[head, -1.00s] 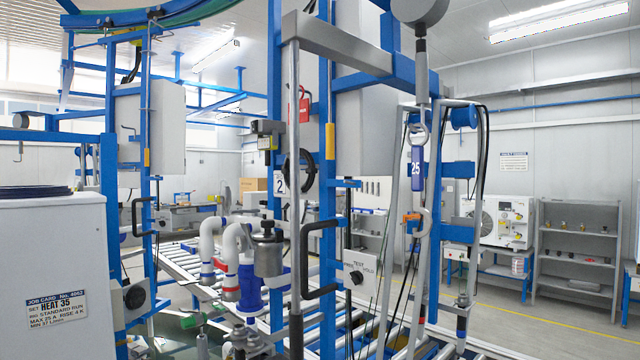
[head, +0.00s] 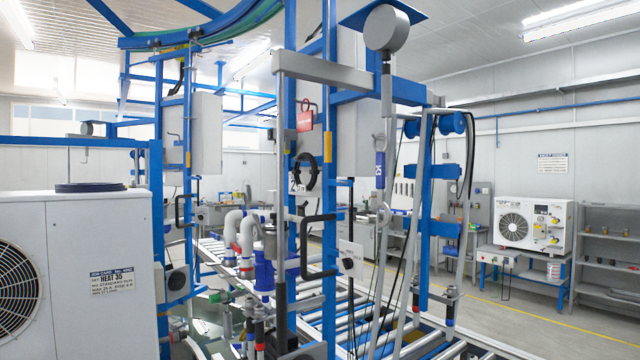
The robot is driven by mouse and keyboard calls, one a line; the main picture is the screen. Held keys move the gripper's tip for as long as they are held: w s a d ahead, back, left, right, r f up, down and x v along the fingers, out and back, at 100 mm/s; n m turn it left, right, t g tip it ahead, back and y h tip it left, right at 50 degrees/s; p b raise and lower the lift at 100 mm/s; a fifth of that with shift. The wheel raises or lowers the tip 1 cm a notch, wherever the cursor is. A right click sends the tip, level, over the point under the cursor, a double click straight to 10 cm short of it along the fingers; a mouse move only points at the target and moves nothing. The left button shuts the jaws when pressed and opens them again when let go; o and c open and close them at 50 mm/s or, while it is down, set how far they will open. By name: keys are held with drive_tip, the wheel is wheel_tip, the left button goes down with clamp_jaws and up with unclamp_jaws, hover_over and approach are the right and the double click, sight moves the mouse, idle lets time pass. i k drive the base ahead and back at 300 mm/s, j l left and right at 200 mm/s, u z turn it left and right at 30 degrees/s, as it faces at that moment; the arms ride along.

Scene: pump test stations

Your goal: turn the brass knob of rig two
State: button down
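A number plate reading 2 (head: 293,184) hangs on a blue steel frame (head: 328,130) near the middle, partly covered by a black ring (head: 305,172). A small white panel with a dark knob (head: 348,263) sits lower on this frame. I cannot make out a brass knob on this frame. My gripper is not in view, so its state does not show.
A white heat unit with a job card (head: 112,276) stands close at the left. A roller conveyor (head: 392,338) runs through the middle. A white fan unit (head: 533,228) on a blue stand and grey shelves (head: 610,250) stand at the right. Yellow-lined floor (head: 530,318) there looks open.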

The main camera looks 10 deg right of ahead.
sight(243, 336)
drive_tip(key=i+j+z, duration=0.1)
drive_tip(key=i+j, duration=0.15)
drive_tip(key=i+j+z, duration=0.1)
drive_tip(key=j, duration=0.35)
drive_tip(key=i+j+z, duration=0.1)
drive_tip(key=i+j, duration=0.45)
drive_tip(key=j, duration=0.2)
drive_tip(key=i+j+z, duration=0.15)
drive_tip(key=j, duration=0.2)
drive_tip(key=i+j+z, duration=0.1)
drive_tip(key=i+j, duration=0.15)
drive_tip(key=j, duration=0.15)
drive_tip(key=i+j+z, duration=0.1)
drive_tip(key=j, duration=0.35)
drive_tip(key=i+j+z, duration=0.1)
drive_tip(key=j, duration=0.3)
drive_tip(key=i+l, duration=0.45)
drive_tip(key=i, duration=0.05)
